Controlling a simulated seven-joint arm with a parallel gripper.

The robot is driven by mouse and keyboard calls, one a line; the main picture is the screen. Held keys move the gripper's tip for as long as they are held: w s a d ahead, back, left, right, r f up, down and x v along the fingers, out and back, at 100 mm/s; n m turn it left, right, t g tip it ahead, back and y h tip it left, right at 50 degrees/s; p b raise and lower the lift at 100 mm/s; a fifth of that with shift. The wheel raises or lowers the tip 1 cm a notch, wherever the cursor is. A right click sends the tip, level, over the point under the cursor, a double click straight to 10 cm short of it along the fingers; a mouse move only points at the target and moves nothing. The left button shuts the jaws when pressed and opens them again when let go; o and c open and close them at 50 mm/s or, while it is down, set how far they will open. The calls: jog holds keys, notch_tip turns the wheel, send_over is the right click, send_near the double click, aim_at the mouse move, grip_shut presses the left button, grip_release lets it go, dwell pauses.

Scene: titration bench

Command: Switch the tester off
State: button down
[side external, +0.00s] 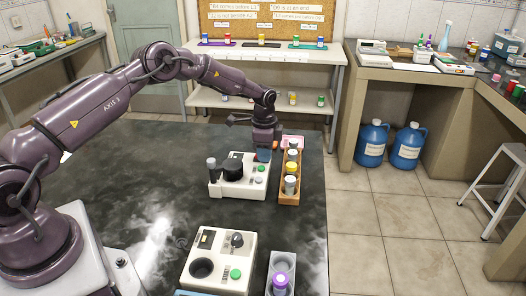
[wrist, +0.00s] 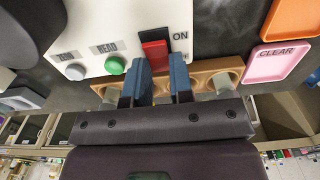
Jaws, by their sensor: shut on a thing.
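The tester (side external: 228,189) is a white box with a dark round part on top, standing on the dark bench in the side view. In the wrist view its white panel (wrist: 130,25) carries a grey button, a green READ button (wrist: 115,66) and a red switch (wrist: 155,52) beside the word ON. My gripper (wrist: 160,66) has its blue fingers close on either side of the red switch, shut on it. The fingers hide the switch's lower part. In the side view my gripper (side external: 264,153) points down at the tester's far right corner, and the switch is hidden there.
A wooden rack (side external: 288,199) with several capped vials stands close to the tester's right. A pink tray (wrist: 280,65) marked CLEAR and an orange tray (wrist: 290,20) lie beyond it. Another white instrument (side external: 206,275) and a grey holder with a purple-capped vial (side external: 281,281) stand nearer the camera.

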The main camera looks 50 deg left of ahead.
dwell(0.3)
jog(key=c, duration=1)
grip_release()
notch_tip(320, 180, up, 13)
